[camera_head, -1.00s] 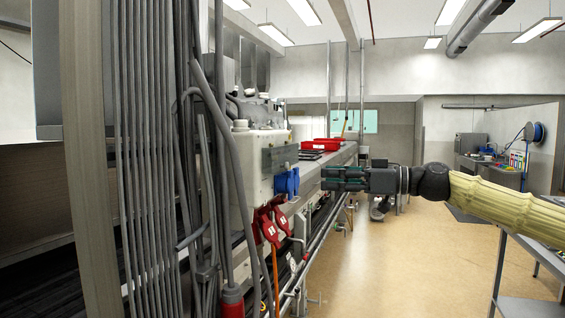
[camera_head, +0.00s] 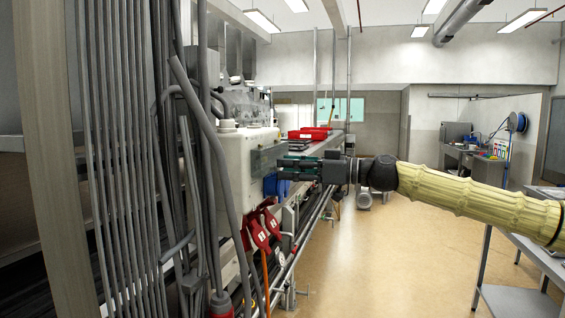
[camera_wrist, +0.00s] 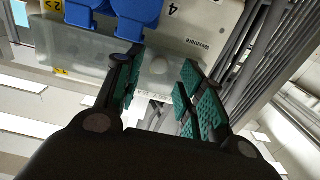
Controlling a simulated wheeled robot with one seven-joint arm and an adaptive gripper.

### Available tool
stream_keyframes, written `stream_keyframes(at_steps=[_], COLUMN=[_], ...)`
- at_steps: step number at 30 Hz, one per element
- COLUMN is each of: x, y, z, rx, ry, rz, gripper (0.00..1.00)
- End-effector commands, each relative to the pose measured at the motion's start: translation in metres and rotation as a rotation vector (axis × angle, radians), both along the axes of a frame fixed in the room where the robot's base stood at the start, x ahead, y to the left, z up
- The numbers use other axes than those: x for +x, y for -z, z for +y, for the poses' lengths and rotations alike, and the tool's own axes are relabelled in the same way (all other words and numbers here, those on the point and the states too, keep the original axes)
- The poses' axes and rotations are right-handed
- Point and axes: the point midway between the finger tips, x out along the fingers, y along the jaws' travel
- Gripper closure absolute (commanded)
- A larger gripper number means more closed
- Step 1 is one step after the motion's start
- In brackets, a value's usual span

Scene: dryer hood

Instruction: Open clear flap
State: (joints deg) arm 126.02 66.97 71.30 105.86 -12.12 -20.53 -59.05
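The clear flap (camera_head: 262,160) is a see-through grey cover on the front of a pale electrical box (camera_head: 235,175). In the wrist view the flap (camera_wrist: 75,48) runs across the box face (camera_wrist: 195,22), alongside blue sockets (camera_wrist: 135,14). The flap looks closed, lying along the box. My gripper (camera_head: 282,168) points at the box, its teal-padded fingers close to the flap in the head view. In the wrist view my gripper (camera_wrist: 160,85) is open, with part of the flap showing between and beyond its fingers. Whether a finger touches the flap I cannot tell.
Red plugs (camera_head: 260,230) hang below the blue sockets. Thick grey cables (camera_head: 200,150) and pipes stand left of the box. A red tray (camera_head: 308,133) lies on the machine behind. The floor (camera_head: 390,260) to the right is open, with a metal table (camera_head: 520,295) at the far right.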

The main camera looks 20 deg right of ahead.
Motion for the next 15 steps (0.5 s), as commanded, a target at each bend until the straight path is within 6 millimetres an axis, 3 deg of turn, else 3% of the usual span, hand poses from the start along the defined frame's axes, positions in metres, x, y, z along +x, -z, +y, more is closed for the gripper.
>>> stream_keyframes(at_steps=[6,15], x=[0.010,0.012], y=[0.000,0.001], z=[0.015,0.017], rx=[-0.001,0.000], ry=[0.000,0.002], rz=[0.001,0.000], gripper=[0.61,0.61])
